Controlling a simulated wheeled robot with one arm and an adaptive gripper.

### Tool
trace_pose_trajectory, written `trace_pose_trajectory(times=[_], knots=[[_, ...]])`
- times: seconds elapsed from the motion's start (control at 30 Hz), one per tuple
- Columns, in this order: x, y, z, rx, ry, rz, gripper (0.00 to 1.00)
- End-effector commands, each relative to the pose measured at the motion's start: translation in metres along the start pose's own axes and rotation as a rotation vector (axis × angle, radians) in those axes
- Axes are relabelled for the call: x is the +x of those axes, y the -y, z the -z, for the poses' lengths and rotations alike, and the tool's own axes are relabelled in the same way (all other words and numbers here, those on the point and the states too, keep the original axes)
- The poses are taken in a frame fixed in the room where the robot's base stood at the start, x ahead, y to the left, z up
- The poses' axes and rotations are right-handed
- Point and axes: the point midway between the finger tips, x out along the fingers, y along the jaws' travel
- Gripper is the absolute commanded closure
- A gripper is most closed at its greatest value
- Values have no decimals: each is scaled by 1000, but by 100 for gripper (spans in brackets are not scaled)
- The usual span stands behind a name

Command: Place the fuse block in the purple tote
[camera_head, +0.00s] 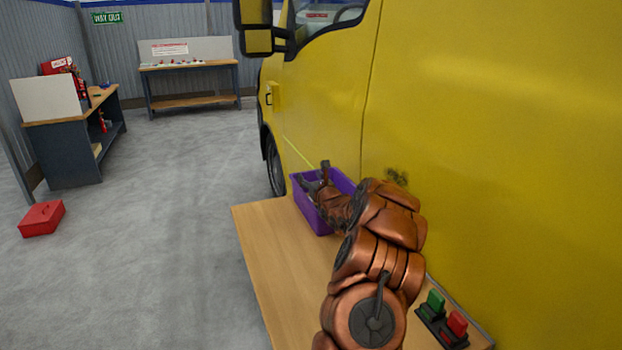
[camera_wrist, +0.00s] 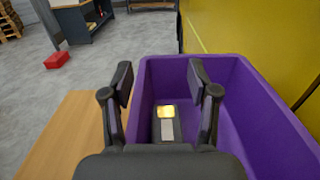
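The purple tote (camera_head: 311,212) stands on the wooden table against the yellow van; in the wrist view its purple wall (camera_wrist: 258,112) fills the right. A small block, apparently the fuse block (camera_wrist: 166,117), lies on the tote floor with a shiny yellow part, a pale grey part and a dark body; its lower end is hidden behind my gripper. My gripper (camera_wrist: 160,77) is open and empty, its two fingers wide apart above the tote. In the head view my gripper (camera_head: 316,177) is over the tote, and the block is not visible.
The wooden table (camera_head: 263,240) has bare room at its left. A black holder with green and red pieces (camera_head: 446,316) sits at its near right. The yellow van (camera_head: 480,150) closes off the right side. A red box (camera_head: 42,218) lies on the floor, with workbenches (camera_head: 190,84) behind.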

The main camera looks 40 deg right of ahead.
Motion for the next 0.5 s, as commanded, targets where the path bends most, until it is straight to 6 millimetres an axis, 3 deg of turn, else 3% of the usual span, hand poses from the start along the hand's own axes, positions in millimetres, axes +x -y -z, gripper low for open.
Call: trace_pose_trajectory(times=[0.5], knots=[[0,0,-3,0,-1,0,29]])
